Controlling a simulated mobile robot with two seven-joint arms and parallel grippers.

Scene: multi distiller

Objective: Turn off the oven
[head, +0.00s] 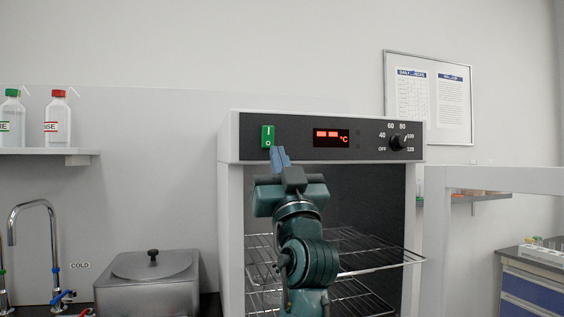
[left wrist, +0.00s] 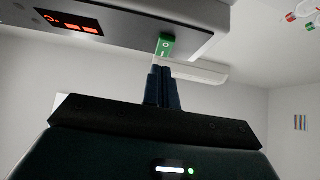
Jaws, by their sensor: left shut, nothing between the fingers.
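The oven (head: 228,200) stands in the middle of the head view with its front open. Its dark top panel carries a green rocker switch (head: 267,136) marked I and O, a red lit display (head: 331,138) and a temperature dial (head: 398,142). My left gripper (head: 280,156) is shut and empty, its fingertips just below the switch. In the left wrist view the fingertips (left wrist: 162,72) are close under the green switch (left wrist: 166,46); I cannot tell whether they touch it. The display there (left wrist: 74,22) is lit too. My right gripper is not in view.
Wire racks (head: 375,262) sit inside the oven, one jutting forward. A lidded metal bath (head: 150,283) and a tap (head: 50,230) are at the left. A shelf (head: 45,151) holds bottles.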

